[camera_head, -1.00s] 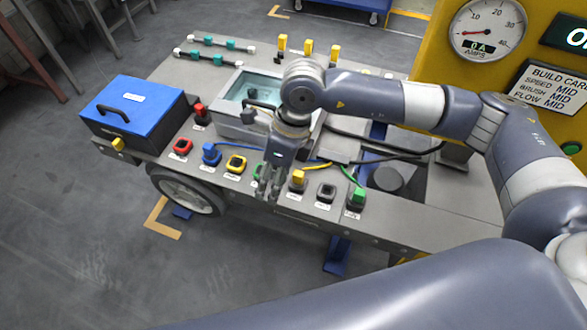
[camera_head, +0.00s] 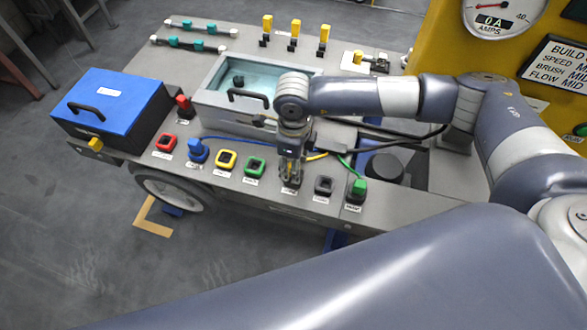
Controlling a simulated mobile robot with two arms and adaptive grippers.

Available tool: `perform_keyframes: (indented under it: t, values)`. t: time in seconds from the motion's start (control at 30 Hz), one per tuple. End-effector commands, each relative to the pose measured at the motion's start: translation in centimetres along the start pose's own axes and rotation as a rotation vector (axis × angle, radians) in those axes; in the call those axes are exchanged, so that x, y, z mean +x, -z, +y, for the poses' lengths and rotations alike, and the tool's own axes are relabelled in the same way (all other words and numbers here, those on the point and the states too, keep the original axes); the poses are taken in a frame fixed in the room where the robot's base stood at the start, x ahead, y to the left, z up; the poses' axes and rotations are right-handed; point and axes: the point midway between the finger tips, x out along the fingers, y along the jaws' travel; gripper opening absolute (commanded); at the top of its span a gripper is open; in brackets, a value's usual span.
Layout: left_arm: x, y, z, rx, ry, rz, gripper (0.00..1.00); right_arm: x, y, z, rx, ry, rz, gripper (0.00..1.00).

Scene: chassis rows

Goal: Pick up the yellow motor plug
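My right gripper (camera_head: 290,178) comes in from the right and points down at the front row of sockets. It is over the spot between the green-rimmed socket (camera_head: 254,166) and the grey socket (camera_head: 323,185). The yellow motor plug is hidden behind its fingers; only a yellow cable (camera_head: 317,156) shows beside the wrist. Whether the fingers are open or closed on the plug is not clear. My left gripper is not in view.
A green plug (camera_head: 358,187) stands to the right. A blue plug (camera_head: 198,150), a red socket (camera_head: 165,142) and a yellow socket (camera_head: 226,158) stand to the left. Behind is a glass-topped tray (camera_head: 215,95); a blue-lidded box (camera_head: 115,95) stands at far left.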

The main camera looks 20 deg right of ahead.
Motion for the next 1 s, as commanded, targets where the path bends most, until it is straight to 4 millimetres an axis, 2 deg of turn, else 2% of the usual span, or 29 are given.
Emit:
perform_keyframes:
  t: [0.03,0.13,0.4,0.43,0.6,0.63,1.0]
  values:
    - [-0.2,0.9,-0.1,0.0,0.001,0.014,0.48,0.7,0.0,0.0,0.0,-0.001,0.002,0.43]
    - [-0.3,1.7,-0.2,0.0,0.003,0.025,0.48,1.7,-0.1,0.1,-0.002,-0.002,0.0,0.43]
    - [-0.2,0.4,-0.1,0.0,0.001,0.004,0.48,2.1,-0.1,0.0,-0.002,0.0,-0.002,0.43]
    - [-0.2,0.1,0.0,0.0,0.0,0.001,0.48,2.1,-0.1,0.0,-0.002,0.0,-0.002,0.41]
    - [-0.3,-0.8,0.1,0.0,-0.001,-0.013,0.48,2.1,-0.1,0.0,-0.001,0.0,-0.002,0.03]
    - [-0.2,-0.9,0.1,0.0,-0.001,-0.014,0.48,2.1,-0.1,0.0,-0.001,0.0,-0.002,0.0]
    - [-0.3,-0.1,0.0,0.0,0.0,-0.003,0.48,1.9,-0.1,0.0,-0.001,0.0,-0.002,0.0]
